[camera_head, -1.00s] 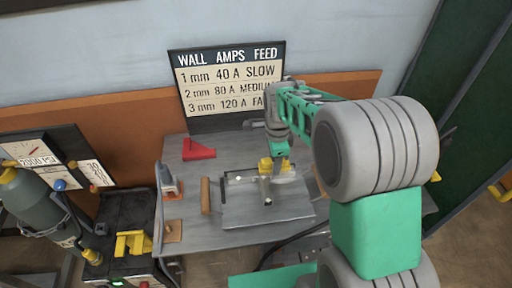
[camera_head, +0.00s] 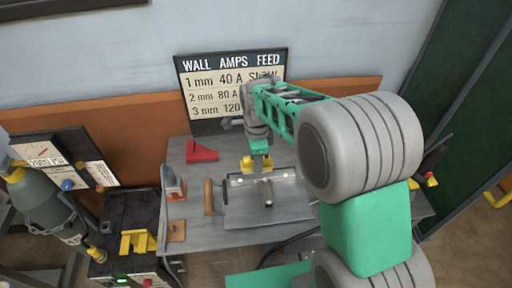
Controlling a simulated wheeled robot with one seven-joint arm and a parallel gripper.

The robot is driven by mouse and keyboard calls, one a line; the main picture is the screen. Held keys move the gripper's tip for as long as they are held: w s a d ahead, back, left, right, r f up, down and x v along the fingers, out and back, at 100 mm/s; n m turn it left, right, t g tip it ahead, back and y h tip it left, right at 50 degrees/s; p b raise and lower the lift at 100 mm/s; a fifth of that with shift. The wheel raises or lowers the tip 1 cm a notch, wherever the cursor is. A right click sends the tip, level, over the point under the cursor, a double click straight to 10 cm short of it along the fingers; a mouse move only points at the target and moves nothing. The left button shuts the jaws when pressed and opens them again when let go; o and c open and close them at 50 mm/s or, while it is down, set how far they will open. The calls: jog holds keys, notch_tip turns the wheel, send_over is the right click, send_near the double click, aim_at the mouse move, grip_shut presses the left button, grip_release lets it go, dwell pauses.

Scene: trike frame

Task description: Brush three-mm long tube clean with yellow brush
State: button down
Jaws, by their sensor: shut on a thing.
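A short grey tube (camera_head: 267,190) lies on the grey plate (camera_head: 290,211) on the workbench, its near end facing me. A bar with pale dots crosses the plate at the tube's far end. My gripper (camera_head: 257,163) is over the plate's back edge, just above and left of the tube. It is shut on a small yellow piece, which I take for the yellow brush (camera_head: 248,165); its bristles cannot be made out. I cannot tell whether it touches the bar or tube. Any dirt on the tube is too small to see.
A wooden handle (camera_head: 208,196) stands left of the plate. A red angled block (camera_head: 201,151) and a grey-orange tool (camera_head: 173,185) are on the bench's left side. A feed sign (camera_head: 230,85) stands behind. A gas cylinder (camera_head: 45,205) is at far left.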

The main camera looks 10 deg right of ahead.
jog(key=shift+r+p, duration=1.4)
jog(key=shift+r, duration=0.9)
